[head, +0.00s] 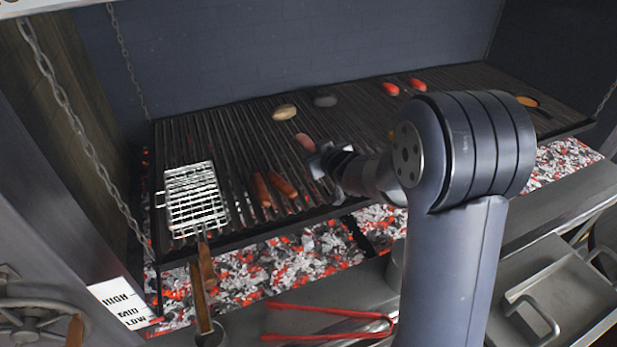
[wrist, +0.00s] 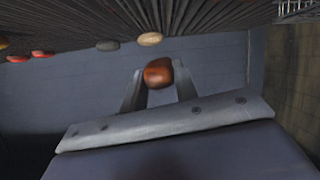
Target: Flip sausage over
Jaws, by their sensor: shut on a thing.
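My gripper (head: 318,158) is over the middle of the grill grate (head: 240,150). It is shut on a brown sausage (head: 305,142), whose end sticks out past the fingers in the head view. In the wrist view the held sausage (wrist: 158,72) shows end-on between the two fingertips of my gripper (wrist: 158,82). It appears to be held off the bars, though the exact gap is hard to tell. Two more browned sausages, a left one (head: 262,190) and a right one (head: 283,185), lie side by side on the grate, left of my gripper.
A wire basket (head: 192,200) lies on the grate's left. A tan oval item (head: 285,112), a dark oval item (head: 325,100) and two red pieces (head: 403,87) lie farther back. Embers (head: 260,267) glow below. Red tongs (head: 330,325) and a metal tray (head: 560,295) are in front.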

